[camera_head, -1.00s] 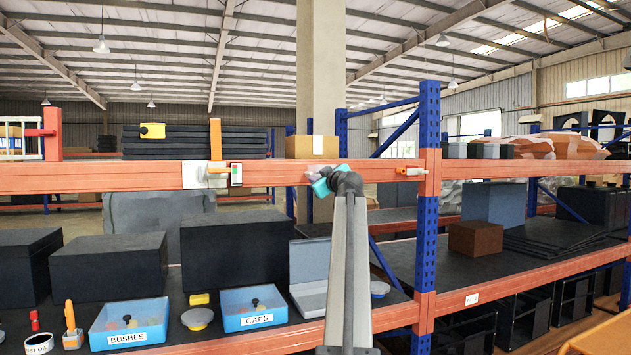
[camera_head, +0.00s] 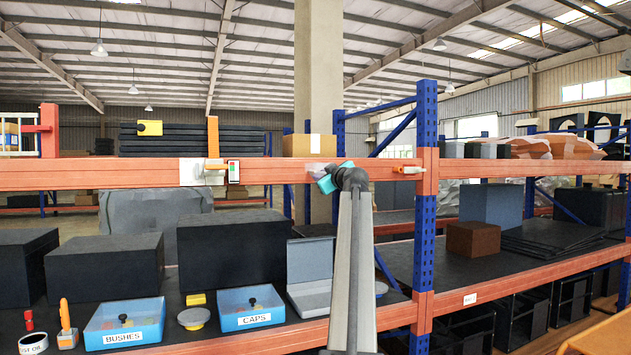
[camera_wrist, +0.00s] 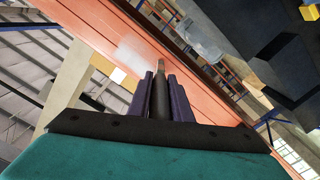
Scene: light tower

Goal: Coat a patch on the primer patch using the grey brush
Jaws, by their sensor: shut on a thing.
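My gripper (camera_wrist: 160,77) is shut on the grey brush (camera_wrist: 160,100), whose dark handle stands out between the purple fingers. The brush's brownish tip (camera_wrist: 162,65) points at the orange beam (camera_wrist: 200,85); I cannot tell whether it touches. The primer patch (camera_wrist: 130,55) shows as a pale, soft-edged area on the beam, left of the tip in the wrist view. In the head view my gripper (camera_head: 322,178) is at the front of the beam (camera_head: 270,173), beside a pale spot (camera_head: 315,168). The brush is not clear there.
A white plate (camera_head: 190,172) with fittings is on the beam to the left. A small orange-handled item (camera_head: 408,170) is by the blue upright (camera_head: 425,230). The lower shelf holds the BUSHES tray (camera_head: 124,337), the CAPS tray (camera_head: 252,321) and dark boxes (camera_head: 103,268).

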